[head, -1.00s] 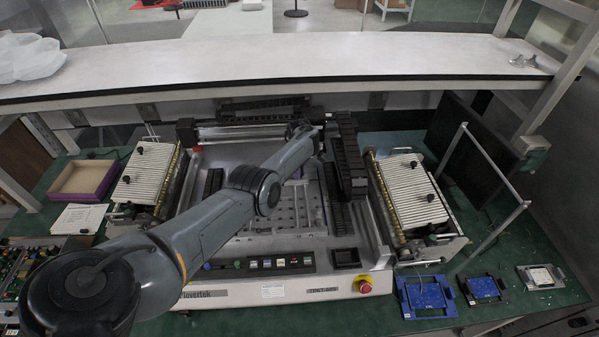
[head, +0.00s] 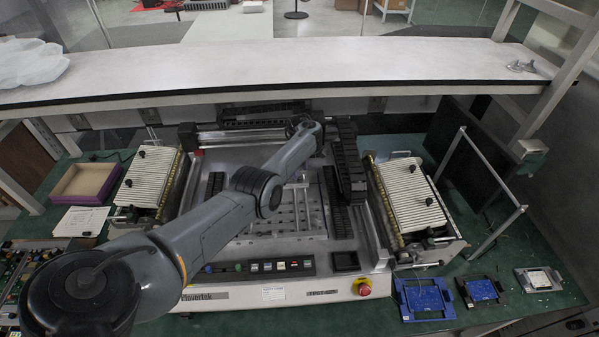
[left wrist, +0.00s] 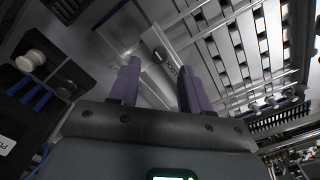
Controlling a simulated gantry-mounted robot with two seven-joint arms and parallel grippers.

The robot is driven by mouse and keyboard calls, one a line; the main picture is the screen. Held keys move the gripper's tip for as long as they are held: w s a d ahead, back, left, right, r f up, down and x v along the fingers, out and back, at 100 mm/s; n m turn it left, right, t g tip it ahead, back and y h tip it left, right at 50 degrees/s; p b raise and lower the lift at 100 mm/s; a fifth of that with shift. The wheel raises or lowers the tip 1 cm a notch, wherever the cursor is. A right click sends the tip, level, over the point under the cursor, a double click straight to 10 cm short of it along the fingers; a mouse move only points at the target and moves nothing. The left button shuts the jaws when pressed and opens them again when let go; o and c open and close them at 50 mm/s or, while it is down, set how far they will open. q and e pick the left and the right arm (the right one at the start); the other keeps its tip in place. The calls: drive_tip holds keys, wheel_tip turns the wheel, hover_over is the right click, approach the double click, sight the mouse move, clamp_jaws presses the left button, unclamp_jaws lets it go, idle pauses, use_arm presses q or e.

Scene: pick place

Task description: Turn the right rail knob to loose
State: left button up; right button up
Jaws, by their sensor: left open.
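My left arm reaches across the machine (head: 222,293), with its wrist over the back right of the metal bed. In the left wrist view the purple fingers of my left gripper (left wrist: 158,66) are open and apart. A pale metal bar with a small dark fitting and lettering (left wrist: 166,58) shows between and beyond them; nothing is visibly held. I cannot tell for sure which part is the right rail knob. In the head view the arm and wrist hide the spot under the gripper. My right gripper is not in view.
A black cable chain (head: 349,165) stands just right of my wrist. Slatted racks (head: 412,195) (head: 149,182) flank the bed. A white shelf (head: 280,65) spans the back. A red button (head: 363,287) and blue trays (head: 424,298) are at the front right.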

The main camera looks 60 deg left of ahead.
sight(300, 178)
use_arm(q)
wheel_tip(300, 178, up, 7)
drive_tip(key=p, duration=0.1)
drive_tip(key=shift+p, duration=0.3)
idle(0.4)
